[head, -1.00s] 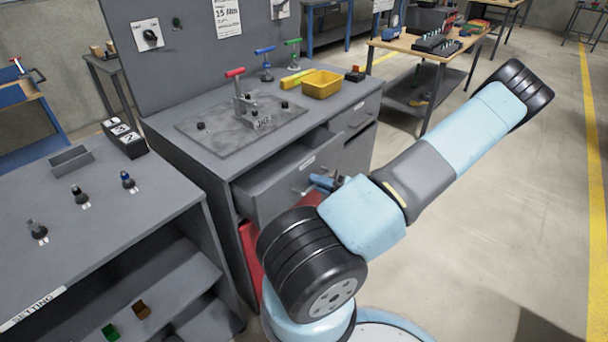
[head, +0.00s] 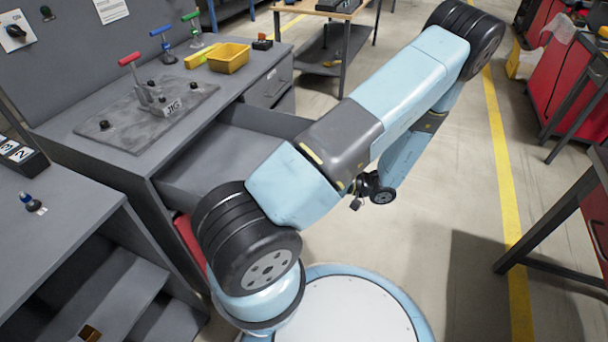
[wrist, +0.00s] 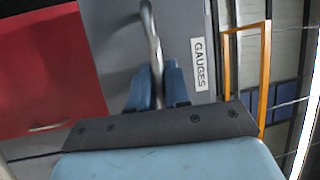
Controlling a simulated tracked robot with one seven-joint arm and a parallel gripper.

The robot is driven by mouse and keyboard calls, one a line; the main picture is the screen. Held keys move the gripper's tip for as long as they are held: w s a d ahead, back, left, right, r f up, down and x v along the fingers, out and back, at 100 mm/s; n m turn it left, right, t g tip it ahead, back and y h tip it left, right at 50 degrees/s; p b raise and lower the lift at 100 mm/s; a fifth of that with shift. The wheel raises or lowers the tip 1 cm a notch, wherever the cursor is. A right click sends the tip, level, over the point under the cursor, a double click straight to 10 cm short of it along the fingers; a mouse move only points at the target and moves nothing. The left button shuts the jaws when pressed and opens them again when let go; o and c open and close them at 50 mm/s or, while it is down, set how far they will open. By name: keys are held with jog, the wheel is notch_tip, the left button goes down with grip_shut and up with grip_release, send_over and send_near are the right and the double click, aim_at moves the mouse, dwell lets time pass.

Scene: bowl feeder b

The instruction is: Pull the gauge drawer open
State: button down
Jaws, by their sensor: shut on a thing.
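The grey gauge drawer (head: 263,119) stands well open from the workbench in the head view, and its inside looks empty where it shows. Its front is hidden behind my arm there. In the wrist view the drawer front (wrist: 185,25) carries a white GAUGES label (wrist: 200,64) and a metal bar handle (wrist: 151,38). My gripper (wrist: 158,82) is shut on the handle, with a blue finger on each side of it. The gripper is hidden in the head view.
On the workbench top are a jig plate (head: 115,132) with a red-handled clamp and a yellow bin (head: 229,59). A red panel (head: 189,241) shows below the drawer. Open floor (head: 440,190) lies right of my arm.

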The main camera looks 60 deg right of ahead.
jog(key=shift+a+f, duration=0.1)
jog(key=shift+f, duration=0.1)
jog(key=c, duration=1.2)
grip_release()
jog(key=shift+r, duration=0.1)
jog(key=shift+o, duration=0.2)
jog(key=v, duration=1.4)
